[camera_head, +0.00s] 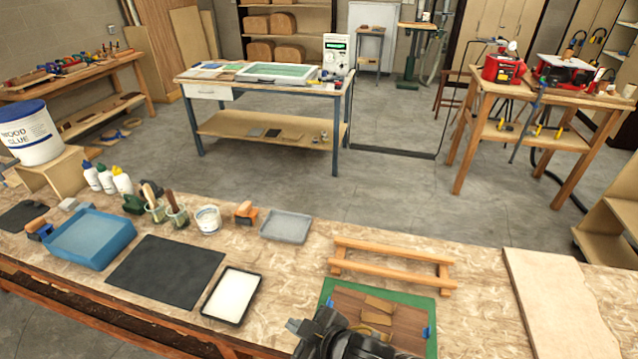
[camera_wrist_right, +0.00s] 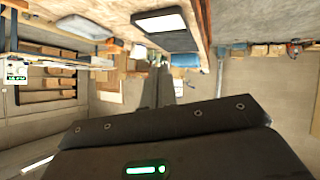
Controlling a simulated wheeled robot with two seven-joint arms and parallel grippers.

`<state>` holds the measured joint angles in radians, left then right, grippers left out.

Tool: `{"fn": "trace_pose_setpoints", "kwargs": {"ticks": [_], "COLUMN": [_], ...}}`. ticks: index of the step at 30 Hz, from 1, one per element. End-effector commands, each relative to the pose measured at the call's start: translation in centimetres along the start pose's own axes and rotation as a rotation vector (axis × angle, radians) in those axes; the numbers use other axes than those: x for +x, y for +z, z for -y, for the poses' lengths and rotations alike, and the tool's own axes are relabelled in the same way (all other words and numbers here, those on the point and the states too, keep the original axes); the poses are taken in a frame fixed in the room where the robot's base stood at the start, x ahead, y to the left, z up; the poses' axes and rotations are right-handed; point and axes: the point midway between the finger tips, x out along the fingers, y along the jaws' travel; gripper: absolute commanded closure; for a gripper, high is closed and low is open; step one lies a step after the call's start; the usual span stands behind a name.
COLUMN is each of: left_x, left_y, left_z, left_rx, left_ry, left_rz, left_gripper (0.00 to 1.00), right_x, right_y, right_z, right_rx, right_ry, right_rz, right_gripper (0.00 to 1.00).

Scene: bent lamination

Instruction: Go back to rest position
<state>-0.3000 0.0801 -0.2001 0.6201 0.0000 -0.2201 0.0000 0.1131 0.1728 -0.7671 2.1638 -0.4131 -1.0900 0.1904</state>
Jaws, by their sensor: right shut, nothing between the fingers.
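My right gripper (camera_head: 303,328) shows at the bottom edge of the head view, in front of the left part of a green mat. Its fingers point left. In the right wrist view its two fingers (camera_wrist_right: 166,88) lie close together with nothing between them. The right gripper is shut and empty. My left gripper does not show in either view.
The workbench (camera_head: 480,262) holds a green mat (camera_head: 431,312) with brown wood pieces, a wooden rack (camera_head: 390,250), a pale board (camera_head: 560,310), a white-filled tray (camera_head: 232,296), a black mat (camera_head: 165,265) and a blue tray (camera_head: 90,238).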

Motion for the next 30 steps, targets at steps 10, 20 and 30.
{"fn": "trace_pose_setpoints", "kwargs": {"ticks": [10, 20, 30], "left_x": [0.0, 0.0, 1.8], "left_y": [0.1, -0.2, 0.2], "left_z": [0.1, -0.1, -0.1], "left_rx": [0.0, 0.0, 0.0], "left_ry": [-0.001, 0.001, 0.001], "left_rz": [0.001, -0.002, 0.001], "left_gripper": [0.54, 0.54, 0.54], "right_x": [-11.7, -20.3, -14.7], "right_y": [17.6, 25.8, 34.5], "right_z": [-3.0, -0.3, 1.5], "right_rx": [0.569, 0.798, 0.832], "right_ry": [0.254, 0.337, 0.328], "right_rz": [0.444, 0.698, 0.764], "right_gripper": [1.0, 1.0, 1.0]}}
